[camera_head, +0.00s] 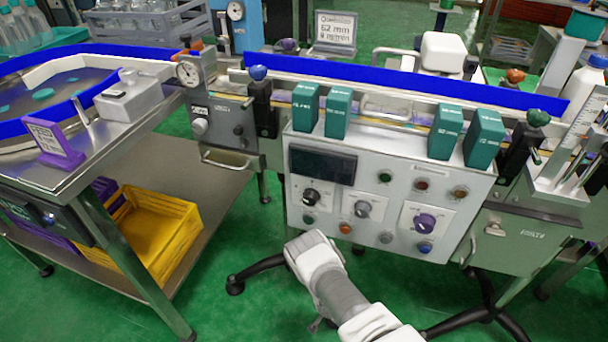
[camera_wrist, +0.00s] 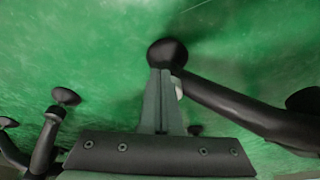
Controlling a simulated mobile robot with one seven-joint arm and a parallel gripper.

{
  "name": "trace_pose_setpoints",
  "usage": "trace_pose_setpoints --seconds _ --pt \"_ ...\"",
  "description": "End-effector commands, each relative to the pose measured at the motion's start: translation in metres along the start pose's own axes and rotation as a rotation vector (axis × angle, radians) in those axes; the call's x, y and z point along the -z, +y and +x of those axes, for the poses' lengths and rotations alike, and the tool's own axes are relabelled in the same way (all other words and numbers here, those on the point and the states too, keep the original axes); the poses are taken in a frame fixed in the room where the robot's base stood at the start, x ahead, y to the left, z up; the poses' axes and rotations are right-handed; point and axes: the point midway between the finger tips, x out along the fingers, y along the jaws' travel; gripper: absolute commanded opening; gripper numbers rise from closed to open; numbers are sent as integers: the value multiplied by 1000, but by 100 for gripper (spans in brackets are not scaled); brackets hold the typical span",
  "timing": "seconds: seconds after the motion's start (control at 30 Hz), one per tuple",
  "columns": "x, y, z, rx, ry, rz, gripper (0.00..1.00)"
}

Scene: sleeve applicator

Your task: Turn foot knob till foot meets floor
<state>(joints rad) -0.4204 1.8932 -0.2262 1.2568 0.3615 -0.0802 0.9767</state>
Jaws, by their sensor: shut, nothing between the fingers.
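In the wrist view a black leg (camera_wrist: 235,105) of the machine's stand runs in from the right and ends in a round black knob or foot (camera_wrist: 167,52) over the green floor (camera_wrist: 80,45). My gripper (camera_wrist: 159,74) has its two fingers together with nothing between them. The tips lie just below the round end in the picture; I cannot tell whether they touch it. The gap between foot and floor cannot be made out. In the head view the left foot (camera_head: 235,285) shows low on the floor, and my gripper is hidden behind my arm.
Another black foot (camera_wrist: 66,96) and leg stand at left in the wrist view. The control panel (camera_head: 380,205) hangs above the legs. A steel table (camera_head: 150,190) with a yellow crate (camera_head: 155,235) stands at left. Open floor lies between table and stand.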

Motion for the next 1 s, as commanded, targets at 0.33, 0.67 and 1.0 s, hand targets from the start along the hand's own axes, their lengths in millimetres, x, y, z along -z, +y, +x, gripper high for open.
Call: trace_pose_setpoints --seconds 0.33,0.67,1.0 --pt "0 0 0 0 0 -1 0" --pt "3 -1 1 0 1 -1 0" --pt "6 -3 2 1 2 -1 0"
